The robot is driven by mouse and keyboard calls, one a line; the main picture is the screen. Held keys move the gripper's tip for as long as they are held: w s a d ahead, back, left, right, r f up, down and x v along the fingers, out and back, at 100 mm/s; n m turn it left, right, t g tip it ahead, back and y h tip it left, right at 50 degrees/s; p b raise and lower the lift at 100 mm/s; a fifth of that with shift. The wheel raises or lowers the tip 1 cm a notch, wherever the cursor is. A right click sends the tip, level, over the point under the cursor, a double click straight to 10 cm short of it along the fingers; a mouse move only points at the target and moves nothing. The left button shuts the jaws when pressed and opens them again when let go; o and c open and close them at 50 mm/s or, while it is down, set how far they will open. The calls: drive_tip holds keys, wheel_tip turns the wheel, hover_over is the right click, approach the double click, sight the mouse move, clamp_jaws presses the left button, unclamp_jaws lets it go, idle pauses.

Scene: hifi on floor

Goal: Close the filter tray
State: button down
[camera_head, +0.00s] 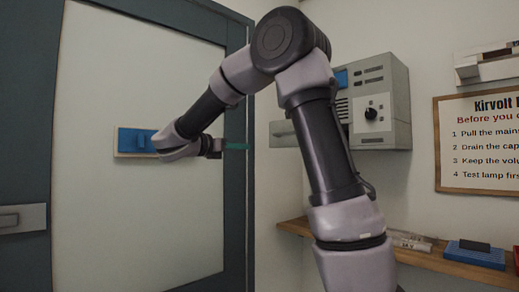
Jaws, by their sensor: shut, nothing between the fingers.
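A grey box-shaped unit (393,100) with a black knob, vents and a small blue panel is mounted on the right wall. A flat grey piece (284,133), which looks like its filter tray, sticks out to the left at the unit's lower left side. Part of the unit is hidden behind my arm. I cannot tell the difference in depth.
A pale door (150,230) in a dark frame, with a blue switch-like piece (131,141), is behind my arm. A wooden shelf (415,258) below the unit holds a blue block (474,256). A framed sign (480,140) hangs at right.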

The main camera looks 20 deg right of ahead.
sight(271, 147)
drive_tip(key=x, duration=1.3)
drive_tip(key=shift+w+d+r, duration=0.2)
drive_tip(key=shift+w+d, duration=0.05)
drive_tip(key=shift+d, duration=0.1)
drive_tip(key=shift+d, duration=0.1)
drive_tip(key=x, duration=2)
drive_tip(key=shift+w+d+r, duration=0.2)
drive_tip(key=shift+d+r, duration=0.05)
drive_tip(key=shift+d, duration=0.05)
drive_tip(key=shift+r, duration=0.15)
